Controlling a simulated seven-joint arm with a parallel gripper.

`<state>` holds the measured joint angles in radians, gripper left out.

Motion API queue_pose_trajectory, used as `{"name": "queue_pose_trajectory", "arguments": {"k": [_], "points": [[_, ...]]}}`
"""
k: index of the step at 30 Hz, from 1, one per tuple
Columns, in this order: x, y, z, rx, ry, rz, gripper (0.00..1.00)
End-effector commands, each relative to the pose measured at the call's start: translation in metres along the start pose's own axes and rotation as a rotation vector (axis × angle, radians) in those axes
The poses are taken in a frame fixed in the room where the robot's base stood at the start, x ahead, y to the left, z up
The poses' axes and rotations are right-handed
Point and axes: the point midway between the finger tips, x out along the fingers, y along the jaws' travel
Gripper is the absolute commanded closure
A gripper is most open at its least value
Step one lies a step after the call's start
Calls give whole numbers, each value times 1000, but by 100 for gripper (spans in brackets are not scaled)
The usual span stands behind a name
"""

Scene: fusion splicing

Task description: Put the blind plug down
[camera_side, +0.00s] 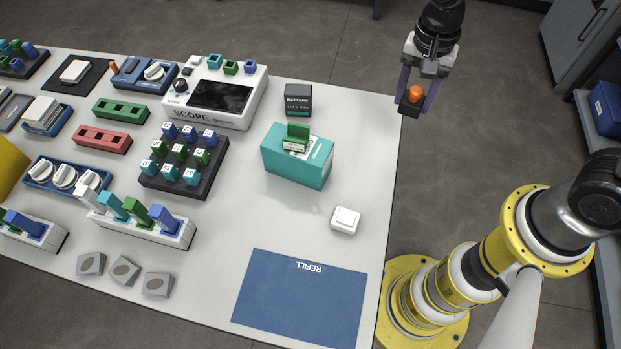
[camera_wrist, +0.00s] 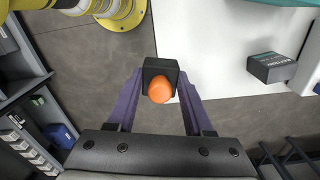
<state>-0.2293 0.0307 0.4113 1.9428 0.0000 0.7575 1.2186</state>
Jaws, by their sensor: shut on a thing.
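The blind plug (camera_side: 415,94) has a dark square body and a rounded orange knob. My gripper (camera_side: 411,103) is shut on it and holds it in the air, just past the table's right edge in the side view. In the wrist view the plug (camera_wrist: 160,78) sits between the purple fingers of my gripper (camera_wrist: 160,88), its orange knob towards the camera. Below it in the wrist view are grey floor and the table's edge.
The white table (camera_side: 365,120) has free room along its right side. A black battery (camera_side: 298,99), a teal box (camera_side: 298,165), a small white block (camera_side: 345,219) and a blue refill mat (camera_side: 300,300) stand there. The white scope (camera_side: 225,92) and a dark rack (camera_side: 183,160) stand further left.

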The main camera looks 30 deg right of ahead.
Motion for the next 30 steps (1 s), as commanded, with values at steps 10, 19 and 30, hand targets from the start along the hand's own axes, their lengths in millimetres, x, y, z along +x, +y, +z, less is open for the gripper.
{"name": "queue_pose_trajectory", "arguments": {"k": [10,19,30], "points": [[0,-8,25,183,0,2,100],[-2,-19,116,118,0,2,100],[-3,0,223,-139,0,0,100]]}}
